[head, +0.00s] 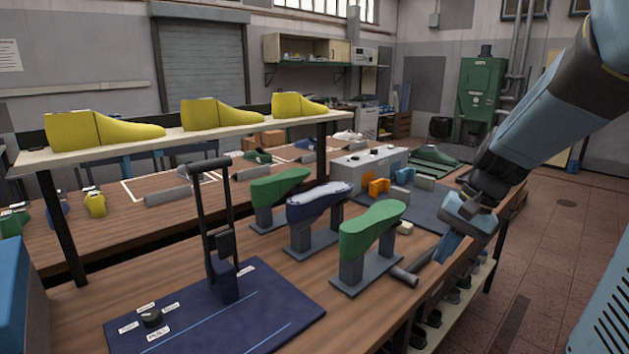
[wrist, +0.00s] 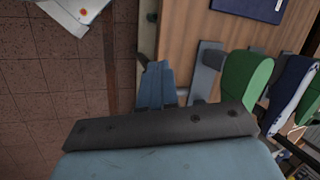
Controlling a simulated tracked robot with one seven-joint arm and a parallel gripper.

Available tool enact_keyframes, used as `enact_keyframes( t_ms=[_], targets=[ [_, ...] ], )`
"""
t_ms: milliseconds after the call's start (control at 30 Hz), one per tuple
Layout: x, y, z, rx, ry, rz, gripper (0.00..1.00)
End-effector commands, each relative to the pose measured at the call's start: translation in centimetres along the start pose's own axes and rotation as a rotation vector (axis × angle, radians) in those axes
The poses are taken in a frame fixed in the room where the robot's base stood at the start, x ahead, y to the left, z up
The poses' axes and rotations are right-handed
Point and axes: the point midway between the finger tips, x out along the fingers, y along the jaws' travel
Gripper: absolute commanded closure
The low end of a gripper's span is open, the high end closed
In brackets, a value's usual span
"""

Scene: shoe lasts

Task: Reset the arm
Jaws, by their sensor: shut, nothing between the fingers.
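My gripper (head: 441,258) hangs at the right front edge of the wooden bench (head: 190,250), fingers pointing down. Its fingers (wrist: 156,84) lie together in the wrist view, shut and empty. They are just right of a green shoe last (head: 370,228) on a grey stand, which also shows in the wrist view (wrist: 245,82). A grey cylinder and a dark bar lie on the bench close by the fingertips; I cannot tell whether they touch. My arm comes down from the upper right.
A blue-white last (head: 318,203) and another green last (head: 280,185) stand in the row. A navy mat (head: 265,300) carries a black upright handle (head: 210,230). Yellow lasts (head: 100,131) sit on a raised shelf. The floor (head: 570,230) at right is largely open.

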Motion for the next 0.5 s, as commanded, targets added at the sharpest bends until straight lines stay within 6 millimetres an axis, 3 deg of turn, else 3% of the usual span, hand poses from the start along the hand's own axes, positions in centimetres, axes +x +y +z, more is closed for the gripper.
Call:
enact_keyframes(
  t_ms=[500],
  targets=[
    [-5.3,-0.1,8.1,-0.394,0.335,0.176,1.00]
  ],
)
